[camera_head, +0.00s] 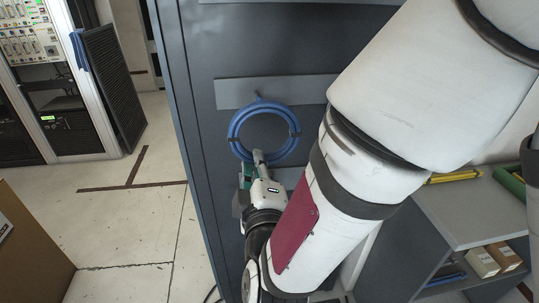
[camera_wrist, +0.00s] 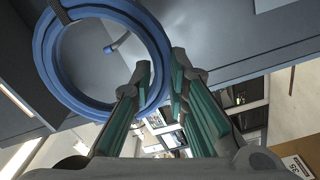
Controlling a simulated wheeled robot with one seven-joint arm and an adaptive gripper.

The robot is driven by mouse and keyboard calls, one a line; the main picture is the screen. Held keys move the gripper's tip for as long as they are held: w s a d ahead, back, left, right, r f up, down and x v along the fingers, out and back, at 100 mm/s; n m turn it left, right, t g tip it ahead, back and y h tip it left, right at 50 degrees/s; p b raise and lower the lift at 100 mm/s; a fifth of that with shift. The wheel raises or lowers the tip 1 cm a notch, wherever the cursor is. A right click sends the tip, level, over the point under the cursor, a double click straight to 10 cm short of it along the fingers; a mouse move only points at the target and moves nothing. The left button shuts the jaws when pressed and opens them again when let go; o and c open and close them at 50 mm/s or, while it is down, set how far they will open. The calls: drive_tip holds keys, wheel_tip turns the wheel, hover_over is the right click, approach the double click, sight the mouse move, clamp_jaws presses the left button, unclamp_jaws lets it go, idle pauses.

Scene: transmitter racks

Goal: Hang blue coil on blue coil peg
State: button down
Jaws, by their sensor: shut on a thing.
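The blue coil (camera_head: 233,128) is a ring with dark bands, in front of the grey rack panel in the head view. My gripper (camera_head: 259,157) reaches up from below and is shut on the coil's lower edge. In the wrist view the coil (camera_wrist: 48,58) fills the upper left, and its rim passes between the fingertips (camera_wrist: 164,75). A small blue peg-like tip (camera_head: 258,97) shows at the coil's top in the head view. In the wrist view a blue tip (camera_wrist: 117,43) appears within the ring's opening. I cannot tell whether the coil rests on it.
A lighter grey plate (camera_head: 315,88) crosses the dark rack panel (camera_head: 215,50) behind the coil. A grey shelf unit (camera_head: 465,208) with small boxes stands at right. A cardboard box (camera_head: 35,250) is at lower left. The floor (camera_head: 130,225) between is open.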

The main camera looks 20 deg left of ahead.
drive_tip(key=f+b+x, duration=0.2)
drive_tip(key=b+x, duration=0.3)
drive_tip(key=x, duration=0.8)
drive_tip(key=shift+w+a+f, duration=0.2)
drive_tip(key=shift+w+f, duration=0.1)
drive_tip(key=shift+f, duration=0.05)
idle(1.4)
idle(0.4)
drive_tip(key=c, duration=1.5)
unclamp_jaws()
drive_tip(key=shift+o, duration=0.2)
drive_tip(key=shift+s+f, duration=0.1)
